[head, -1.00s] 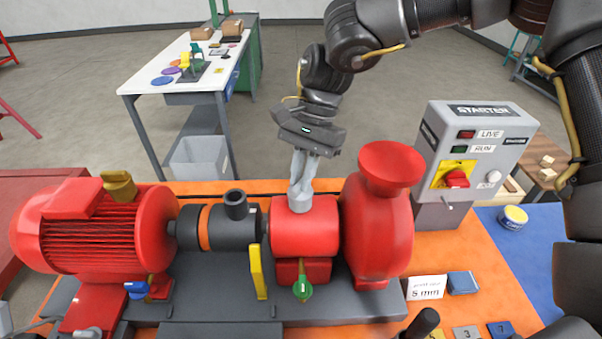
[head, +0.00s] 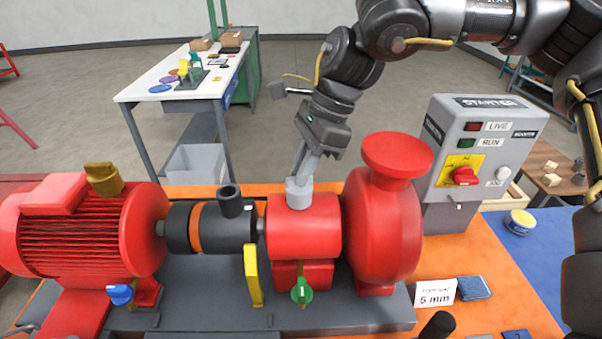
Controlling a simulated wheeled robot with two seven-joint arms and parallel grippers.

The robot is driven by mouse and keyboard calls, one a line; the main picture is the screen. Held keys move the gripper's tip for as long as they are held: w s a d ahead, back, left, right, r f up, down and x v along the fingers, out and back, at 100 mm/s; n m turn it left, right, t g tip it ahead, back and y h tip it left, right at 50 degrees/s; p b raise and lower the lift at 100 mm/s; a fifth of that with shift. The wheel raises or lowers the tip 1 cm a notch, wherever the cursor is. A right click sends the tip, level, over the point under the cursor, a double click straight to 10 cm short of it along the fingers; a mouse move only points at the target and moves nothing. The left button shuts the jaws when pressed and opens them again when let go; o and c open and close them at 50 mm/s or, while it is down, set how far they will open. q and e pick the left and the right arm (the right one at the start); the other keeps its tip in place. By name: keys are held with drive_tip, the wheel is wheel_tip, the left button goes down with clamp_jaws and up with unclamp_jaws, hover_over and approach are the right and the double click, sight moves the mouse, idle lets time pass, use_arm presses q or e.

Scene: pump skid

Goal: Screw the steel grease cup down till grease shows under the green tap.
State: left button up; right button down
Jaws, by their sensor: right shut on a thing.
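The steel grease cup (head: 299,196) is a short grey cylinder on top of the red bearing housing (head: 306,228). My right gripper (head: 301,178) comes down from above, tilted, and is shut on the cup. The fingers cover part of the cup's top. The green tap (head: 302,291) is on the front of the red block below the housing. No grease can be made out under it at this size. My left gripper is not in view.
The red pump casing (head: 386,215) stands close to the right of the cup. A black coupling with a pipe stub (head: 231,203) and a red motor (head: 85,230) are to the left. The starter box (head: 475,150) stands at the right. A yellow lever (head: 253,275) stands left of the tap.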

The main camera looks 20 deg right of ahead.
drive_tip(key=shift+r+m+b, duration=0.1)
drive_tip(key=shift+m+b, duration=0.2)
drive_tip(key=shift+m, duration=0.3)
drive_tip(key=c, duration=1.4)
unclamp_jaws()
drive_tip(key=shift+c, duration=0.2)
drive_tip(key=v, duration=1)
drive_tip(key=shift+s+d+r+b, duration=0.15)
drive_tip(key=shift+d+r+b, duration=0.05)
drive_tip(key=shift+r+b, duration=0.1)
